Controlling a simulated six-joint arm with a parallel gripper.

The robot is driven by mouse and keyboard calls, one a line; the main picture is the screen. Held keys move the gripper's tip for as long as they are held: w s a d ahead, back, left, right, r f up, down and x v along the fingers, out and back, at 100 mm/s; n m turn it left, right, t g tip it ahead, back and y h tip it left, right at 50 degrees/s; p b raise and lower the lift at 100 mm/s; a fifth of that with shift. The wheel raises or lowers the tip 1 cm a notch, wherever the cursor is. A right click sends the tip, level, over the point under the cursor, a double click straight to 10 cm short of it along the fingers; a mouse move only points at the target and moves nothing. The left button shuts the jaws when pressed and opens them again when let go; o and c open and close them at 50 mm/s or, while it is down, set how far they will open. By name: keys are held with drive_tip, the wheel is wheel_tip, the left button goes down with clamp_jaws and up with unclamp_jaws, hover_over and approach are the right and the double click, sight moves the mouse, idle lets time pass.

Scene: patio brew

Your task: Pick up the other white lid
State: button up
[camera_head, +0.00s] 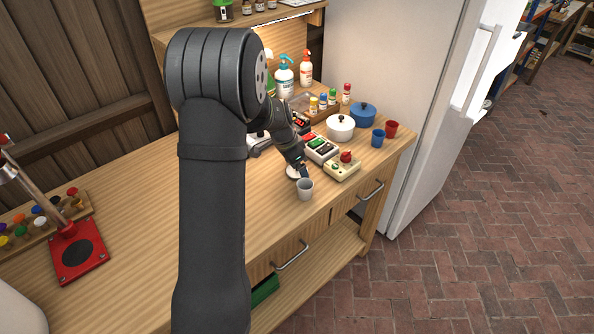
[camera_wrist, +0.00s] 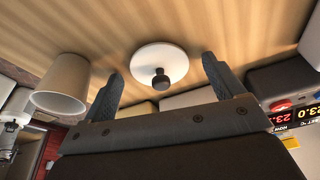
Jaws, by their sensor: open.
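A round white lid (camera_wrist: 157,57) with a dark knob lies on the wooden counter, between my two fingers as seen in the wrist view. In the head view the lid (camera_head: 291,171) shows only partly beside my gripper (camera_head: 303,172), which hides some of it. My gripper (camera_wrist: 162,68) is open, with one finger on each side of the lid and a visible gap to it. I cannot tell how high the fingers are above the counter. A white pot (camera_head: 340,130) with a dark knob on top stands farther back.
A pale cup (camera_head: 305,190) stands close to my gripper, near the counter's front edge; it is also in the wrist view (camera_wrist: 62,84). A box with a red knob (camera_head: 345,158), button panels (camera_head: 321,150), a blue pot (camera_head: 362,115) and blue and red cups (camera_head: 378,138) stand behind.

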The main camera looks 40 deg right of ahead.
drive_tip(key=c, duration=1.1)
drive_tip(key=shift+o, duration=0.2)
